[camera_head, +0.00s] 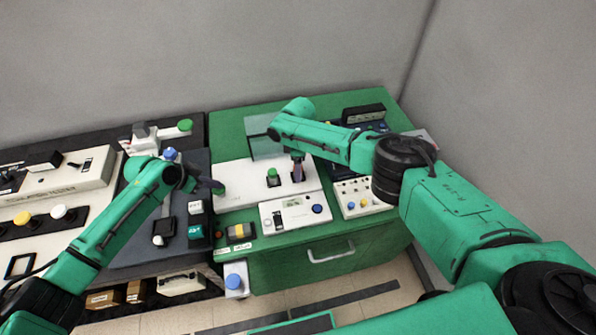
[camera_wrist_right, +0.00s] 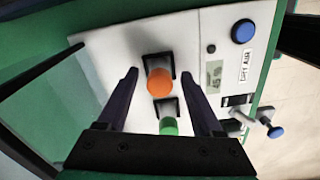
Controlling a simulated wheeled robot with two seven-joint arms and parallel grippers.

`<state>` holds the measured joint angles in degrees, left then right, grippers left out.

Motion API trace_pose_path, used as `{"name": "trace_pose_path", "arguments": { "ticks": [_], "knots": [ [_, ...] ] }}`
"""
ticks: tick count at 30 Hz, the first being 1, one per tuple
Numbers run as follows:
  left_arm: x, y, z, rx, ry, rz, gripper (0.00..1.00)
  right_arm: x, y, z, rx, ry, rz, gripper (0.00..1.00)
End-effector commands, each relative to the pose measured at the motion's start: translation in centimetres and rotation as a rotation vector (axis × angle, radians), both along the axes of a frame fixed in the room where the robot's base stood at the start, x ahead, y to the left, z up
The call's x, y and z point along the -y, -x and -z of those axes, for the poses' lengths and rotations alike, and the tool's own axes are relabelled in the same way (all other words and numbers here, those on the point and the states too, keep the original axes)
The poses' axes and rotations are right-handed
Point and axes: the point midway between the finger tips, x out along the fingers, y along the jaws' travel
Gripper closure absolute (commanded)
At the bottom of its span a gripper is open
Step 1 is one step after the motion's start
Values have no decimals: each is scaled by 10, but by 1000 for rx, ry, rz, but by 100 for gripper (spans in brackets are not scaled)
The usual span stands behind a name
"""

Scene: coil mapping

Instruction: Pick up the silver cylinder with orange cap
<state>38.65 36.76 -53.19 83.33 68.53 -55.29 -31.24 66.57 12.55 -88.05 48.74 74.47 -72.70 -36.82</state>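The orange cap (camera_wrist_right: 160,82) of the cylinder shows in the right wrist view, seen nearly end-on above a black square socket in a white panel (camera_wrist_right: 120,45). Its silver body is mostly hidden beneath the cap. My right gripper (camera_wrist_right: 158,73) is open, with one finger on each side of the orange cap and gaps visible in this view. In the head view my right gripper (camera_head: 298,172) points down over the white panel and hides the orange-capped cylinder. My left gripper (camera_head: 214,187) is left of the panel, too small to read its opening.
A green-capped piece (camera_wrist_right: 168,127) stands in a black socket beside the orange cap; it also shows in the head view (camera_head: 272,174). A white box with a blue knob (camera_head: 317,209) lies in front. A button panel (camera_head: 362,198) is at right. Green bench surface (camera_head: 232,130) is clear at the back left.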

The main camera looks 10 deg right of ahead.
Motion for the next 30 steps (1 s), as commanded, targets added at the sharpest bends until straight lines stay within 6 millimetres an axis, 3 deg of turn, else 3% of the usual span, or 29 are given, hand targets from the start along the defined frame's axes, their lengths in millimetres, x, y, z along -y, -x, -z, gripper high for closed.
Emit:
{"name": "trace_pose_path", "arguments": {
  "ticks": [1, 4, 5, 14, 17, 24, 30],
  "knots": [
    [0, 1, 1, -3, -1, 0, 100, 0, 0, 0, 0, 0, 0, 55],
    [0, 1, 1, -3, -1, 0, 100, 0, 0, 0, 0, 0, 0, 94],
    [0, 1, 1, -3, -1, 0, 100, 0, 0, 0, 0, 0, 0, 100],
    [0, 1, 1, -3, -1, 0, 100, 0, 0, -4, 0, -1, -1, 100],
    [0, 1, 1, -3, -1, 0, 100, 0, -1, -19, 2, -3, 0, 100],
    [0, 1, 1, -3, -1, 0, 100, 0, 0, -80, 2, -1, -1, 100],
    [0, 1, 1, -3, -1, 0, 100, 0, 11, -106, -2, -1, -2, 100]
  ]
}}
